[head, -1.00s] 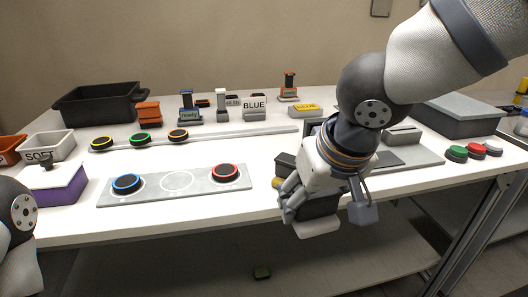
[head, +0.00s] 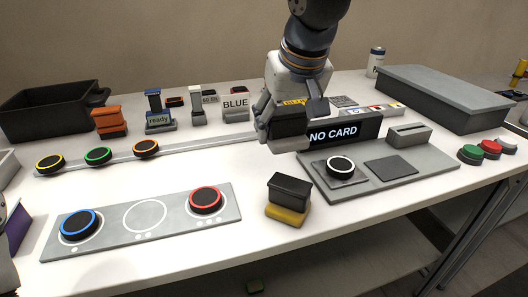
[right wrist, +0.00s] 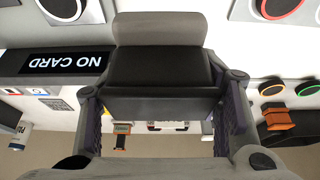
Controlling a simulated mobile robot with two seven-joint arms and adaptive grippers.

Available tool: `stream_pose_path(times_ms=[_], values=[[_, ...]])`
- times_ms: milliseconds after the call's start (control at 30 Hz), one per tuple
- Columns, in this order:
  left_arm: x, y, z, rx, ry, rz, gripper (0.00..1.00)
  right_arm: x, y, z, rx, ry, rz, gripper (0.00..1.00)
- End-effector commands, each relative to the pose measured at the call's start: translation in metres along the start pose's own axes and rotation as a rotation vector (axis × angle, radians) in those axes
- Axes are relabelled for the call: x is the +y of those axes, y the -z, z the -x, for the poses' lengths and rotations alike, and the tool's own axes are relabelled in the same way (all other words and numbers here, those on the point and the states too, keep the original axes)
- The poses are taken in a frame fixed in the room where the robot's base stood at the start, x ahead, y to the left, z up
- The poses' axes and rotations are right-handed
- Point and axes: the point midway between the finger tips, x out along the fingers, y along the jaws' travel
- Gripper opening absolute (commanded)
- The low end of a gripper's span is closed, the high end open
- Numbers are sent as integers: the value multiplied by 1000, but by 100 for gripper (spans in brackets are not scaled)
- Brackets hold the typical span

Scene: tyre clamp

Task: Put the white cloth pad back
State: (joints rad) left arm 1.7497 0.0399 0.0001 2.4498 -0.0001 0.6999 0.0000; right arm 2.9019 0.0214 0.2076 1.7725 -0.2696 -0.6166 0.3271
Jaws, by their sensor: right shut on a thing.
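The white cloth pad (head: 291,146) is the pale underside of a block with a black grip (head: 288,127). My right gripper (head: 278,132) is shut on the black grip and holds it over the table, just left of the NO CARD display. In the right wrist view the black grip (right wrist: 160,70) sits between the fingers, with the pale pad (right wrist: 160,28) beyond it. A similar block with a black top and yellow pad (head: 288,215) stands on the table, nearer the front edge.
The NO CARD display (head: 345,132) and its grey base (head: 428,165) are right of the gripper. A grey plate (head: 120,222) with blue and red ringed pucks lies front left. A rail (head: 195,148) with ringed pucks runs behind it. Bare table lies left of the yellow-pad block.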

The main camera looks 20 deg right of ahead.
Motion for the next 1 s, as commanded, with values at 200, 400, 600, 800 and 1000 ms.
stream_pose_path(times_ms=[200,400,600,800,1000], values=[[0,-1,-1,-4,0,0,40,-13,20,-62,-11,8,0,36],[0,-3,-4,-15,1,0,40,-17,26,-85,-11,9,-1,36],[0,-4,-5,-19,1,0,40,-18,15,-115,-10,9,-1,36],[0,-4,-5,-18,1,0,40,-18,15,-115,-8,10,-1,36],[0,-4,-5,-17,1,0,40,-18,14,-117,-9,10,-2,78]])
